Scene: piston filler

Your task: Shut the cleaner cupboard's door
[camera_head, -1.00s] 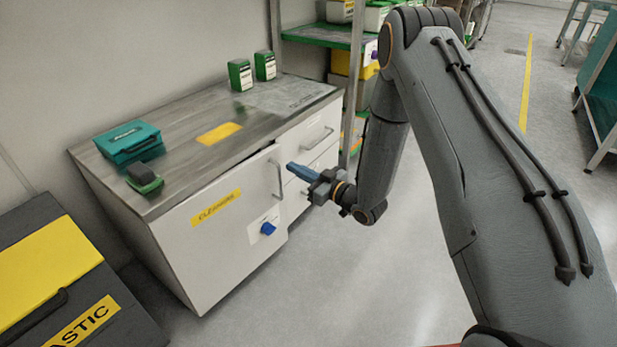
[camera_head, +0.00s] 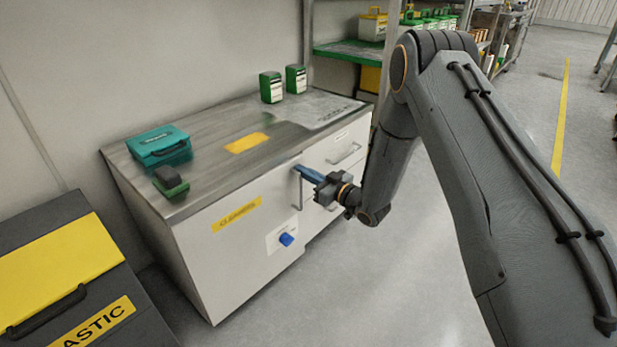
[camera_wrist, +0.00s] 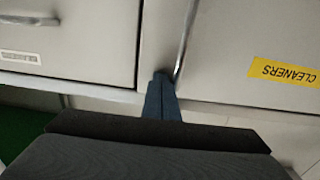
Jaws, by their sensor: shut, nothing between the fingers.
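The cleaner cupboard's door (camera_head: 235,235) is a pale panel with a yellow CLEANERS label, a blue knob and an upright bar handle (camera_head: 299,190). It looks flush or nearly flush with the cabinet front; I cannot tell whether a thin gap is left. In the wrist view, the door (camera_wrist: 240,40) and its handle (camera_wrist: 185,40) appear upside down. My gripper (camera_head: 299,169) is shut and empty, its blue fingers at the upper end of the handle. In the wrist view the fingertips (camera_wrist: 160,76) are at the door's edge strip beside the handle, touching or very near.
Drawers (camera_head: 345,155) adjoin the door on the right. The worktop (camera_head: 215,165) above carries a teal case (camera_head: 160,148), a green-and-black block (camera_head: 170,182) and two green-and-white boxes. A black-and-yellow bin (camera_head: 60,270) stands at front left. The floor before the cupboard is clear.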

